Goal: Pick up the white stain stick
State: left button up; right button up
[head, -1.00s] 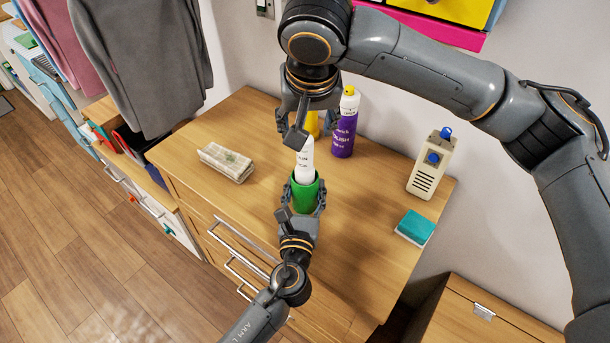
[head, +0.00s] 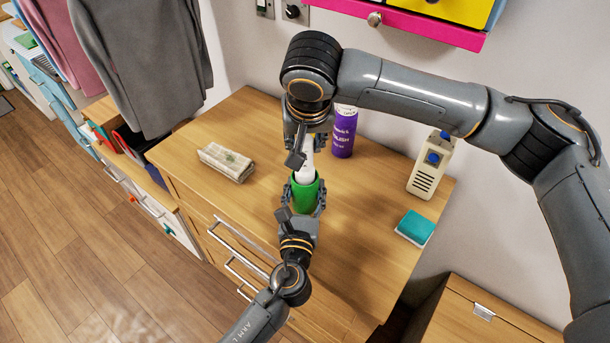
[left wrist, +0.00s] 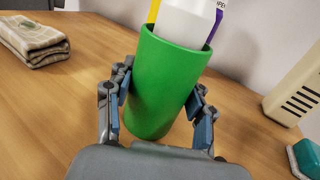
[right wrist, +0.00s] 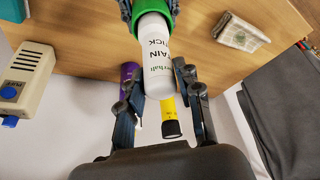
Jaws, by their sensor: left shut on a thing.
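The white stain stick (head: 308,170) stands in a green cup (head: 305,197) on the wooden dresser top. Its black lettering shows in the right wrist view (right wrist: 155,52). My left gripper (head: 304,190) is shut on the green cup, with one finger on each side, as the left wrist view shows (left wrist: 165,85). My right gripper (head: 308,148) is above the cup, pointing down, with its fingers on either side of the stick's upper end. In the right wrist view its fingers are open, with gaps beside the stick. The right gripper partly hides the stick in the head view.
A purple spray bottle (head: 343,133) stands close behind the right gripper; a yellow bottle (right wrist: 169,115) is near it. A folded cloth (head: 226,162) lies left. A beige device (head: 430,165) and a teal sponge (head: 415,226) are right.

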grip_shut()
notch_tip(320, 180, up, 18)
dwell(0.4)
pick_arm(q)
jog(key=o, duration=1.2)
